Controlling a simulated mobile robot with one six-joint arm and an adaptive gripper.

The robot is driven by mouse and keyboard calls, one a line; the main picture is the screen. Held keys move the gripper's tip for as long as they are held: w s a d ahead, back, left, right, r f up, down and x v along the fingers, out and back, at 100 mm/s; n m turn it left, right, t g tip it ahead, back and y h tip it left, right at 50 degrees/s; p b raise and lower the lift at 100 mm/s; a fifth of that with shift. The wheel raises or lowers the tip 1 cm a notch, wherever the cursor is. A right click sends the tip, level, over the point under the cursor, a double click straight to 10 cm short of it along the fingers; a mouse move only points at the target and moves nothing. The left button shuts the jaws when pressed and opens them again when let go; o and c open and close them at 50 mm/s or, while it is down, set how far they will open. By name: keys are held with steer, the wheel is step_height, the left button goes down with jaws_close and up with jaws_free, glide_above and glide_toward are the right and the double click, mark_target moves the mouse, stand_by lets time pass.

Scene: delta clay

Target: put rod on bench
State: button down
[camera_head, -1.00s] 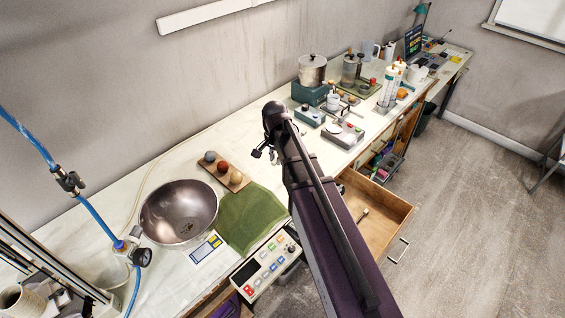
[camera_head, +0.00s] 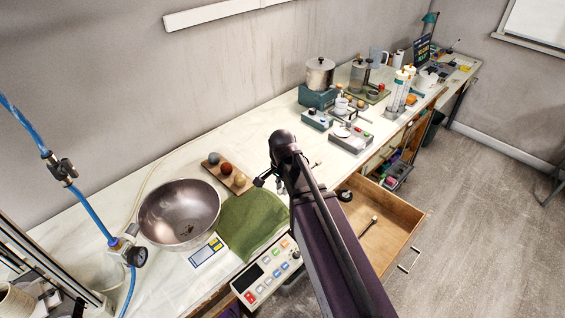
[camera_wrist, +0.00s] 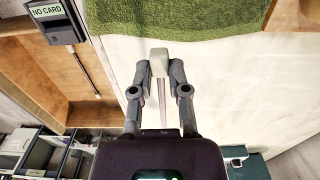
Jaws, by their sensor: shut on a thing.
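My gripper (camera_head: 262,181) is over the white bench (camera_head: 150,172), near the green cloth, and mostly hidden by my arm in the head view. In the wrist view my gripper (camera_wrist: 160,72) is shut on a thin metal rod (camera_wrist: 162,94) with a pale, block-like end. The bench's pale top (camera_wrist: 215,75) shows behind the rod; I cannot tell whether they touch. Another thin rod-like thing (camera_head: 370,225) lies in the open wooden drawer, and it also shows in the wrist view (camera_wrist: 84,69).
A metal bowl (camera_head: 180,212), a green cloth (camera_head: 250,222) and a board with balls (camera_head: 240,183) occupy the near bench. A button panel (camera_head: 268,272) is at the front edge. The open drawer (camera_head: 408,212) juts out. Scales and pots crowd the bench farther back.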

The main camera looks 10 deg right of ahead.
steer(key=w, duration=0.4)
steer(key=w+f+b, duration=0.1)
steer(key=w, duration=0.9)
steer(key=shift+w+a+f, duration=0.15)
steer(key=shift+a+f, duration=0.05)
steer(key=shift+a, duration=0.15)
steer(key=shift+w, duration=0.6)
steer(key=shift+f+b, duration=1.85)
steer(key=shift+b, duration=0.1)
steer(key=shift+f, duration=0.1)
steer(key=c, duration=0.6)
jaws_free()
